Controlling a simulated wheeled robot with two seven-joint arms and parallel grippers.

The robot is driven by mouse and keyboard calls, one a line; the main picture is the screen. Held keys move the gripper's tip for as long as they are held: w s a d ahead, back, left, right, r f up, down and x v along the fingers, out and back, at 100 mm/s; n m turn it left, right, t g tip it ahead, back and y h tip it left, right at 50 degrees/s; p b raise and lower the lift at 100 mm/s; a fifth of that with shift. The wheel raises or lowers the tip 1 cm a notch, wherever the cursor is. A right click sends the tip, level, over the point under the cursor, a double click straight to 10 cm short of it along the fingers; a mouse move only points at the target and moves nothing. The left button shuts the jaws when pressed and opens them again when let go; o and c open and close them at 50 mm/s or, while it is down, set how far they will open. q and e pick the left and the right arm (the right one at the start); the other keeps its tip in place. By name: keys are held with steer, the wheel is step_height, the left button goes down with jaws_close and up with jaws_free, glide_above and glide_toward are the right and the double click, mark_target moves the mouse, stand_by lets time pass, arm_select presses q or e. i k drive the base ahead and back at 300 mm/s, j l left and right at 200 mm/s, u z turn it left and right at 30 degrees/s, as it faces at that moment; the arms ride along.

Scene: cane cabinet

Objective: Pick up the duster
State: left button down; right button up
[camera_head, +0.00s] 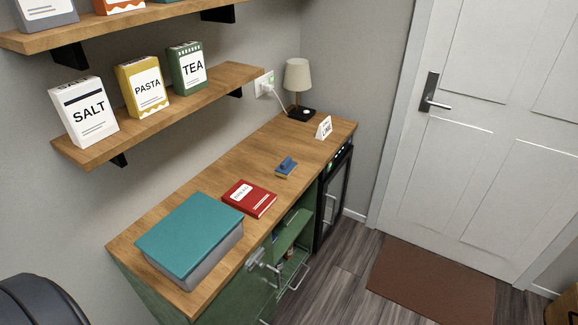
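The duster (286,167) looks like a small blue block with a raised blue handle and a yellowish lower edge. It lies on the wooden top of the green cabinet (250,150), right of the middle of its length and near the front edge. Nothing touches it or covers it.
A red book (250,198) and a large teal book (190,236) lie left of the duster. A lamp (298,85) and a white sign (324,128) stand beyond it. A shelf (190,105) with boxes hangs above. Open floor (345,285) lies in front.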

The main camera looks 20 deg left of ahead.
mark_target(287, 169)
steer(key=u, duration=1)
steer(key=i+l+u, duration=0.1)
steer(key=l, duration=0.2)
steer(key=i+l+u, duration=0.2)
steer(key=i+l, duration=0.15)
steer(key=l, duration=0.3)
